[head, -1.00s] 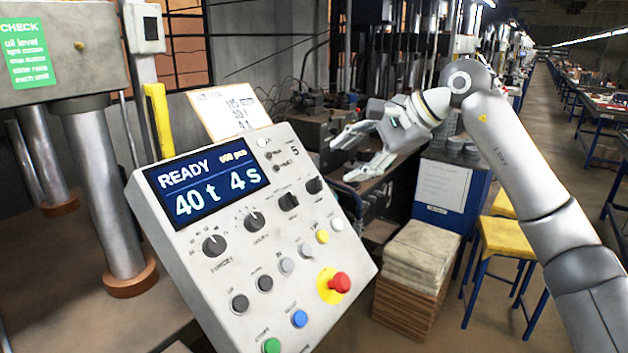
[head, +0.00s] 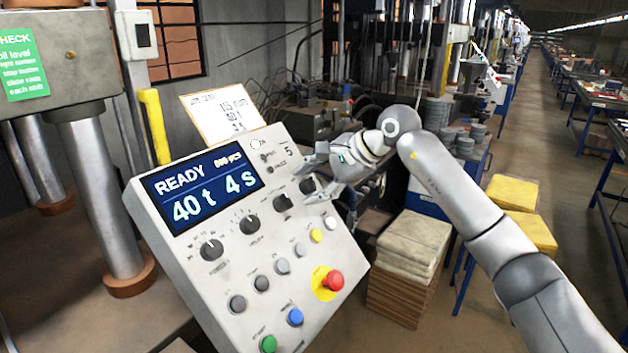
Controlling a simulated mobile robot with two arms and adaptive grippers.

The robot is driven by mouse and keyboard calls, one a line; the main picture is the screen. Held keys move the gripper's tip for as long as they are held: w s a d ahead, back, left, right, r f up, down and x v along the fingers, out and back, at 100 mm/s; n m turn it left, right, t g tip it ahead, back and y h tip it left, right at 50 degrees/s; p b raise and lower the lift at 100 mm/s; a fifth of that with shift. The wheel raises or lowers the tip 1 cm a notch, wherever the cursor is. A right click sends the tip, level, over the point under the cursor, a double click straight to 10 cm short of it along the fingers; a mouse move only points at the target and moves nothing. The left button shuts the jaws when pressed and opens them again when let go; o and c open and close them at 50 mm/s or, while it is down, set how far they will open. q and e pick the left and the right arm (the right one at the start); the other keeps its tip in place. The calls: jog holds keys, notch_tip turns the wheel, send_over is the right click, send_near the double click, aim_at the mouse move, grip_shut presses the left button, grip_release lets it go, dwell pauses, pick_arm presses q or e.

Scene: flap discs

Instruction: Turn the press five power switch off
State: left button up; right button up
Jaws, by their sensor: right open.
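The press five control panel (head: 205,290) is a tilted pale grey box marked "5". Its lit blue display (head: 203,195) reads "READY 40 t 4 s". A row of black rotary knobs crosses the panel below the display; the rightmost black knob (head: 308,186) is near the upper right edge. Small labels are too blurred to read, so I cannot tell which control is the power switch. My right gripper (head: 311,181) is open at the panel's right edge, its fingers appearing above and below the rightmost knob. Contact cannot be told. My left gripper is not in view.
A red stop button (head: 333,281) on yellow and several coloured buttons sit lower on the panel. A paper card (head: 222,116) stands behind its top. A stack of boards (head: 405,265) and yellow-topped stools (head: 513,192) stand right. A metal column (head: 108,200) rises left.

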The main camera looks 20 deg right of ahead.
jog(key=c, duration=1)
jog(key=shift+f+n+b, duration=0.1)
jog(key=shift+n+b, duration=0.65)
jog(key=shift+n, duration=0.25)
jog(key=shift+n+b, duration=0.6)
jog(key=shift+n, duration=0.6)
jog(key=n+b, duration=0.1)
jog(key=n, duration=0.2)
jog(key=shift+h, duration=0.3)
jog(key=shift+n+b, duration=0.4)
jog(key=shift+n, duration=1.6)
